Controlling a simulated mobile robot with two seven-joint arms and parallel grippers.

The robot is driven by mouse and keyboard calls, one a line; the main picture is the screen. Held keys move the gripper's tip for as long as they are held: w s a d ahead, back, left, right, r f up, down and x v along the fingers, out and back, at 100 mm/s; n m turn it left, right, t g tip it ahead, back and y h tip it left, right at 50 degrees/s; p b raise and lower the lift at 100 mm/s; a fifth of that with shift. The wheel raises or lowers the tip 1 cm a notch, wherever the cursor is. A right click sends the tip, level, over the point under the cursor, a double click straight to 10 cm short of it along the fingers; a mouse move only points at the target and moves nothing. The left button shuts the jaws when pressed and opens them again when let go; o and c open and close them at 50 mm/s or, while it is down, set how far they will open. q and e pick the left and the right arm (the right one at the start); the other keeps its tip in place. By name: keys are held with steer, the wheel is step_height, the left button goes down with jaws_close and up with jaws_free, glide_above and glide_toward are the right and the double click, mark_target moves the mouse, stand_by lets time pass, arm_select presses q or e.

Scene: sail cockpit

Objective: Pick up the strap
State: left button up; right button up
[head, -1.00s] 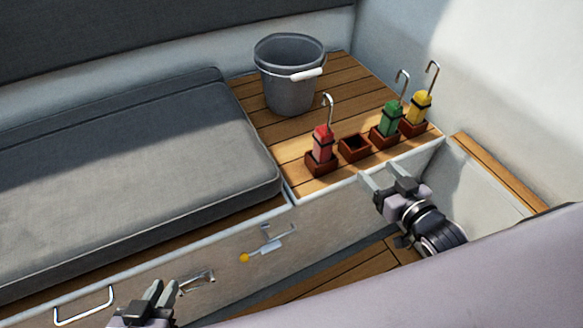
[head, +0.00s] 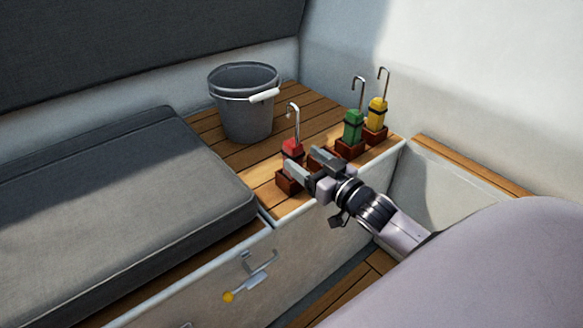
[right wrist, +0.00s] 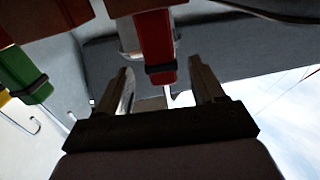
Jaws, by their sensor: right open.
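A red strap bundle (head: 292,148) with a metal hook sticks up from the front-left wooden holder (head: 287,184). Its lower part is hidden behind my right gripper (head: 304,161), which is open in front of it. In the right wrist view, which looks upside down, the red strap (right wrist: 154,40) with its dark band lies between the open fingers (right wrist: 158,68), near their tips. I cannot tell whether they touch it. A green strap (head: 354,126) and a yellow strap (head: 377,110) stand in holders farther right. My left gripper is out of view.
A grey bucket (head: 245,118) with a white handle stands behind the red strap on the slatted wooden bench (head: 222,134). A grey cushion (head: 120,200) lies to the left. A lever with a yellow knob (head: 229,297) is on the bench's front wall.

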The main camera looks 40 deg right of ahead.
mark_target(299, 159)
steer(key=w, duration=0.2)
steer(key=w+b, duration=0.1)
steer(key=shift+w+a+f, duration=0.1)
steer(key=shift+a+f, duration=0.15)
steer(key=shift+f, duration=0.05)
steer(key=shift+w, duration=0.75)
steer(key=shift+r, duration=0.1)
jaws_close()
